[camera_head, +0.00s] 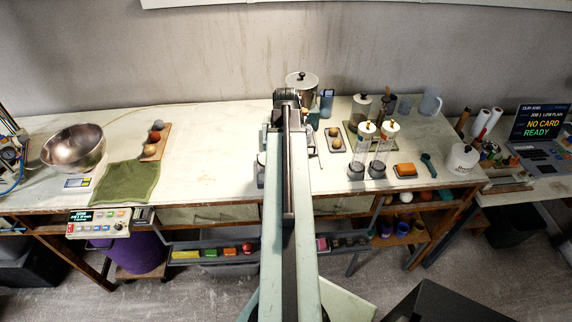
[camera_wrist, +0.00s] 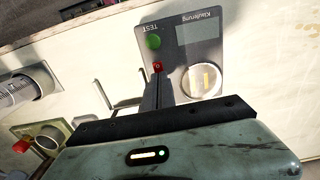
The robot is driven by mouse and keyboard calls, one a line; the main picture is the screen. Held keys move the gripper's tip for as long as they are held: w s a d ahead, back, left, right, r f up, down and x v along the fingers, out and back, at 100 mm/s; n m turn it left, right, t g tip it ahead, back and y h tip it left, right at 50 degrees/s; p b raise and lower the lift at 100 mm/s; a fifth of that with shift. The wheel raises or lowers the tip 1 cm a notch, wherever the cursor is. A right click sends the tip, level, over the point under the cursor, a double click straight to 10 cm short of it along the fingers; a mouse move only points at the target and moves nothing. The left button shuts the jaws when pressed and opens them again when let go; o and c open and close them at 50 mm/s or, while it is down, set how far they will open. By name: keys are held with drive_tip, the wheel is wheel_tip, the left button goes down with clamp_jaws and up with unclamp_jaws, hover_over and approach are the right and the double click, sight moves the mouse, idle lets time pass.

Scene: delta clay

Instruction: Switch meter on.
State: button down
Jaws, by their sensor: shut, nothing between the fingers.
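The meter (camera_wrist: 188,30) lies on the pale bench top in the wrist view. It is a dark grey box with a blank grey display (camera_wrist: 200,42), a green button (camera_wrist: 153,42) beside the word TEST, a small red button (camera_wrist: 158,66) and a round pale dial (camera_wrist: 202,80). My gripper (camera_wrist: 158,78) is shut and empty, its fingertips right at the red button. I cannot tell whether they touch it. In the head view my arm reaches over the bench and hides the meter and the fingertips.
A clear cylinder (camera_wrist: 25,88) and a red-capped part (camera_wrist: 22,146) lie left in the wrist view. A steel bowl (camera_head: 75,148) and green cloth (camera_head: 127,182) are left.

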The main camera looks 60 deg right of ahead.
wheel_tip(320, 180, up, 6)
drive_tip(key=p, duration=0.5)
drive_tip(key=shift+r, duration=0.1)
drive_tip(key=shift+w+a, duration=0.2)
drive_tip(key=shift+w, duration=0.05)
drive_tip(key=w+a+f+n+b, duration=0.35)
drive_tip(key=w+a+n, duration=0.25)
drive_tip(key=w+a, duration=1.6)
drive_tip(key=a+f+n+b, duration=0.2)
drive_tip(key=a+n, duration=0.2)
drive_tip(key=a, duration=2.3)
drive_tip(key=shift+s+a+f+n, duration=0.35)
drive_tip(key=shift+s+a+n, duration=0.05)
